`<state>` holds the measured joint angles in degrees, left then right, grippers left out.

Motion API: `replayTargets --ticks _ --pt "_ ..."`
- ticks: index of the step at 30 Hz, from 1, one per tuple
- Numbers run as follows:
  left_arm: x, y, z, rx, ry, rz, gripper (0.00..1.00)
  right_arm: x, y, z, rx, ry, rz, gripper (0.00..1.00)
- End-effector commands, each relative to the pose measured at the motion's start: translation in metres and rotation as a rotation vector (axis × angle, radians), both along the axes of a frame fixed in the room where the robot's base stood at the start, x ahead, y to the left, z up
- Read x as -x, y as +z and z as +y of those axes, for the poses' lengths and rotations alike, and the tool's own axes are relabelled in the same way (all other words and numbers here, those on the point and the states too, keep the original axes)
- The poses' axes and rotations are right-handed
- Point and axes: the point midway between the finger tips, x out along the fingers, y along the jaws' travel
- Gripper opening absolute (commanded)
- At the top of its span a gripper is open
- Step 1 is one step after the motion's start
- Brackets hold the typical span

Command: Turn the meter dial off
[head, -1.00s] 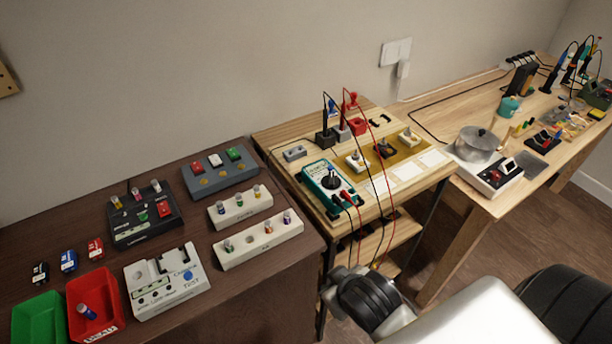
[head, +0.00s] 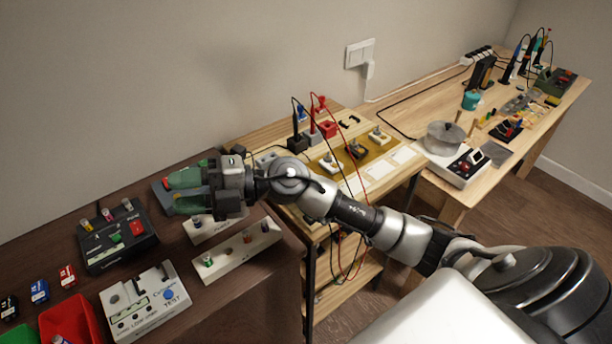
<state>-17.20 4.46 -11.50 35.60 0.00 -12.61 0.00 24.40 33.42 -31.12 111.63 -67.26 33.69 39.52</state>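The teal meter with its dial is not visible now; my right arm covers the spot on the middle bench where it stood in the earlier frame. My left gripper is not in view.
The dark bench holds a black battery box (head: 115,238), a white tester (head: 145,301), a white battery strip (head: 238,250) and a red tray (head: 68,325). Right of my arm are a tan mat (head: 393,147) with knobs and a silver pot (head: 445,137). The wall is behind.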

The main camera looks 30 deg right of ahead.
Motion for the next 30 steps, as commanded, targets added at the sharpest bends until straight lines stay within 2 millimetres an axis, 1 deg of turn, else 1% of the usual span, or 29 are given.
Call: replayTargets --ticks 1,2,5,6,8,9,11,12,15,18,21,23,26,30 --pt "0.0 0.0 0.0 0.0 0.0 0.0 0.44 -0.004 -0.009 -0.004 0.143 0.062 -0.022 0.39" --pt "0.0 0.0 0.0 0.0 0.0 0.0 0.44 -0.005 -0.016 -0.007 0.23 0.096 -0.024 0.39" --pt "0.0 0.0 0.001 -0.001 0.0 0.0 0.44 -0.014 -0.04 -0.032 0.534 0.177 0.001 0.39" --pt "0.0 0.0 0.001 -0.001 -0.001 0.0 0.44 -0.019 -0.049 -0.048 0.658 0.193 0.025 0.39" --pt "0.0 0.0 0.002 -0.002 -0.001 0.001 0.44 -0.027 -0.058 -0.077 0.844 0.198 0.078 0.39" --pt "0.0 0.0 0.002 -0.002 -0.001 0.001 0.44 -0.033 -0.061 -0.099 0.965 0.19 0.122 0.39" --pt "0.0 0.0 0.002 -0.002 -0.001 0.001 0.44 -0.039 -0.063 -0.134 1.131 0.165 0.199 0.39" --pt "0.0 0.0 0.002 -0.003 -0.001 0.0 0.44 -0.043 -0.061 -0.157 1.229 0.138 0.253 0.39" --pt "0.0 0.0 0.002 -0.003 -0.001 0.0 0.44 -0.046 -0.051 -0.206 1.42 0.067 0.385 0.39" --pt "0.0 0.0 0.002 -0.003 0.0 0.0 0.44 -0.045 -0.04 -0.239 1.536 0.007 0.487 0.39" --pt "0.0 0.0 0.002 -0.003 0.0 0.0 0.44 -0.043 -0.035 -0.255 1.59 -0.024 0.542 0.39" --pt "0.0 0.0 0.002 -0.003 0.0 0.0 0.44 -0.043 -0.036 -0.258 1.602 -0.029 0.556 0.39" --pt "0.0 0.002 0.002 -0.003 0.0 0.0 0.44 -0.042 -0.046 -0.259 1.605 -0.028 0.56 0.39" --pt "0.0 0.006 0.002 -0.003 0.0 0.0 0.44 -0.042 -0.07 -0.258 1.603 -0.025 0.559 0.39"
